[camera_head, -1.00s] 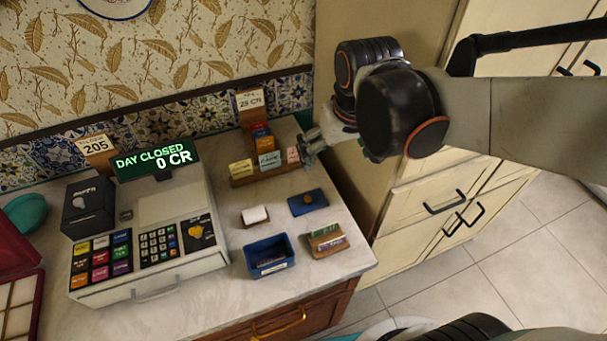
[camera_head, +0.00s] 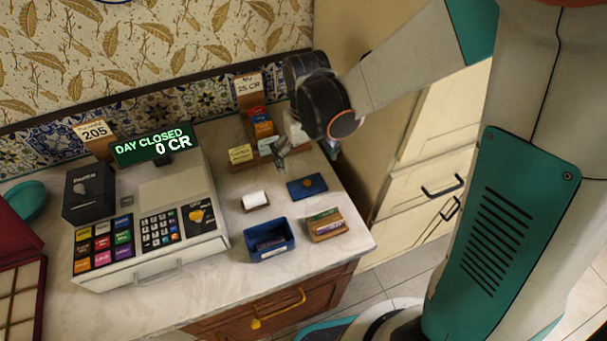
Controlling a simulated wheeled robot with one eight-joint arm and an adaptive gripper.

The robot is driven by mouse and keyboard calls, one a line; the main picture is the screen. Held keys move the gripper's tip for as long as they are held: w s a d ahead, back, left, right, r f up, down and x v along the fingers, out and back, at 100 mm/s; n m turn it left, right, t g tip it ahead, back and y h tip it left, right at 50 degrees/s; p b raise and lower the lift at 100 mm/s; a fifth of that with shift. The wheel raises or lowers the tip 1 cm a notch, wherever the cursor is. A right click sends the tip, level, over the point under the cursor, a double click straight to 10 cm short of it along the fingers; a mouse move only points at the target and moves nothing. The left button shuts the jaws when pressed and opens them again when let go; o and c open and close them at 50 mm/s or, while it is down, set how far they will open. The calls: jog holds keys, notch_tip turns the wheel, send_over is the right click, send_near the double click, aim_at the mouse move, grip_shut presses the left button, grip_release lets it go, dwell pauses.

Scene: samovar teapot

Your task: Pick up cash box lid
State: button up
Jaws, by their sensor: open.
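The cash box lid (camera_head: 296,190) is a flat blue plate with a small brown knob in its middle. It lies on the marble counter behind the open blue cash box (camera_head: 262,249), which holds some dark contents. My gripper (camera_head: 308,158) is above and just behind the lid, pointing down with its fingers apart. It holds nothing that I can see. Part of the far finger is hidden behind my wrist.
A cash register (camera_head: 152,200) stands on the left. A card holder (camera_head: 325,224) sits right of the box, and a paper roll (camera_head: 255,199) left of the lid. A card rack (camera_head: 258,140) stands behind my gripper. A cabinet (camera_head: 380,120) borders the counter's right side.

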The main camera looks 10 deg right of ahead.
aim_at(307, 183)
jog(key=f+b, duration=0.1)
jog(key=f, duration=0.2)
jog(key=f+b, duration=0.1)
jog(key=f, duration=0.2)
jog(key=f+b, duration=0.1)
jog(key=f, duration=0.2)
jog(key=shift+d+f, duration=0.25)
jog(key=shift+s+r, duration=0.1)
jog(key=shift+r, duration=0.05)
jog(key=c, duration=2.2)
grip_shut()
